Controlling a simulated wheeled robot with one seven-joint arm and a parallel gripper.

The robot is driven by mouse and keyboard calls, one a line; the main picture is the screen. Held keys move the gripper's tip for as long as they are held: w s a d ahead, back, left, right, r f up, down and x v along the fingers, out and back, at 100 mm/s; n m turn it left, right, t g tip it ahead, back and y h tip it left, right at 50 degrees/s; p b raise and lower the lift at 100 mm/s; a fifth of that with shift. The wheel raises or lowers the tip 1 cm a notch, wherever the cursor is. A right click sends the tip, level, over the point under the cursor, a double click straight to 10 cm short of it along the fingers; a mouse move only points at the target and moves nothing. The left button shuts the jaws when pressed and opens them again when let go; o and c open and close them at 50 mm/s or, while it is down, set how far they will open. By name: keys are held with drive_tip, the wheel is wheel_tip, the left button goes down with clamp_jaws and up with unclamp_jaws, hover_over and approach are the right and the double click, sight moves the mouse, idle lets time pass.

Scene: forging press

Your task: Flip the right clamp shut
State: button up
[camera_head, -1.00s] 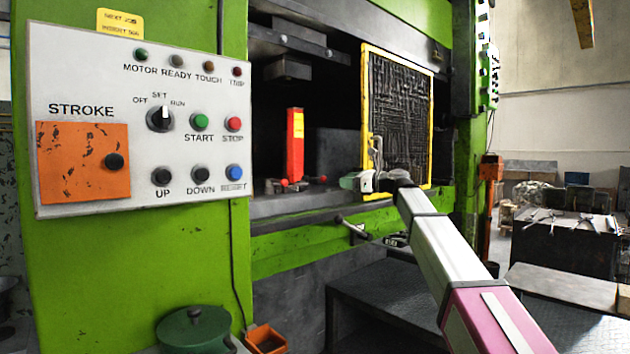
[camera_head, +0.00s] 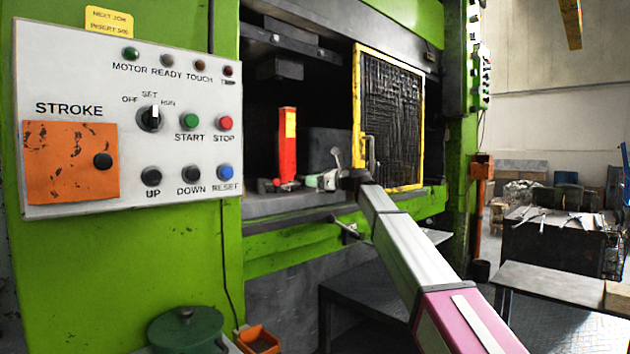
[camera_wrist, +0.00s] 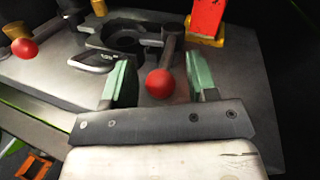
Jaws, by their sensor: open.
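In the wrist view, the right clamp's lever (camera_wrist: 172,45) ends in a red ball knob (camera_wrist: 160,83). The knob shows between the two green fingers of my open gripper (camera_wrist: 159,68), with gaps on both sides. Whether it is level with the fingertips is hard to tell. The lever runs away from the knob towards a dark die block (camera_wrist: 122,40) with a round recess. A second red knob (camera_wrist: 24,48) is at the far left. In the head view, my gripper (camera_head: 323,181) is inside the press opening; the knob between its fingers cannot be made out.
A red upright post (camera_head: 287,147) stands behind the clamps; its yellow base (camera_wrist: 205,40) is close beyond my right finger. The control panel (camera_head: 130,115) is at the left.

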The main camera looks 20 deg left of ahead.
clamp_jaws()
drive_tip(key=shift+s+m+t, duration=0.3)
drive_tip(key=shift+t, duration=0.2)
drive_tip(key=shift+s+a+m+t, duration=0.2)
drive_tip(key=shift+s+m+t, duration=0.1)
drive_tip(key=shift+m+t, duration=0.3)
drive_tip(key=shift+t, duration=0.3)
unclamp_jaws()
